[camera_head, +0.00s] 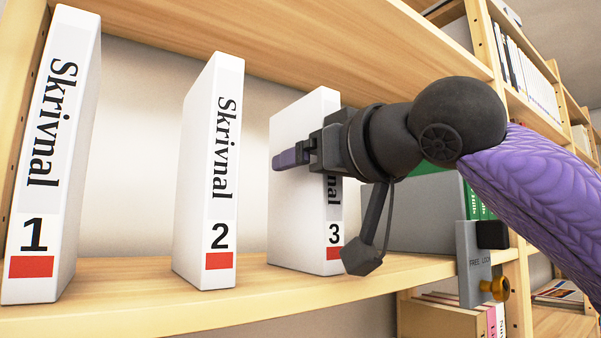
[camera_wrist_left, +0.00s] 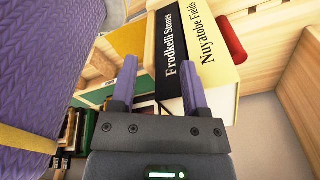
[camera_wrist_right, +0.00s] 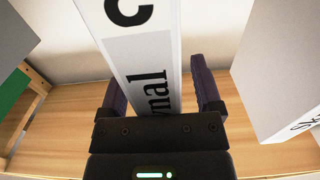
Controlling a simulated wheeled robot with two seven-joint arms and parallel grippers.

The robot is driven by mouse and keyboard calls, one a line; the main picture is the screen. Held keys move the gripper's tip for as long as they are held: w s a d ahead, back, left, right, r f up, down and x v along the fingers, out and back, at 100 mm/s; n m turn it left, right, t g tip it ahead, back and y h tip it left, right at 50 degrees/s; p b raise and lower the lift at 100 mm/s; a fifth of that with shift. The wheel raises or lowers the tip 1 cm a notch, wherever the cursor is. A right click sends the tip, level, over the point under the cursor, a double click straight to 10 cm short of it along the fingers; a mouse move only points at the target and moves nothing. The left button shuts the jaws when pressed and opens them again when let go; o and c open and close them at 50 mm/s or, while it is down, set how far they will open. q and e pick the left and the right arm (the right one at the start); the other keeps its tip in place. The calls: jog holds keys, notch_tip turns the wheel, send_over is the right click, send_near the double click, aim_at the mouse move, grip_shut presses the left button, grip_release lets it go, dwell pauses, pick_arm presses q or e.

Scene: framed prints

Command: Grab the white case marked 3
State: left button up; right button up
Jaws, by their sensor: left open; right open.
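The white case marked 3 (camera_head: 335,235) stands upright on the shelf, right of the white case marked 2 (camera_head: 222,262) and the white case marked 1 (camera_head: 33,267). My right gripper (camera_head: 290,158) is in front of case 3 at upper-middle height and hides part of its lettering. In the right wrist view, the spine of case 3 (camera_wrist_right: 145,58) lies between the open fingers, close to the left one, with a gap to the right one. I cannot tell whether the left finger touches it. My left gripper (camera_wrist_left: 158,75) is open, away from the cases, and outside the head view.
A grey box (camera_head: 415,215) and green books (camera_head: 482,205) stand right of case 3. Books including Frodkelli Stones (camera_wrist_left: 178,78) and Nuyatobe Fields (camera_wrist_left: 207,50) are by my left gripper.

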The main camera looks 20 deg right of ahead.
jog(key=shift+w, duration=0.1)
grip_shut()
dwell(0.5)
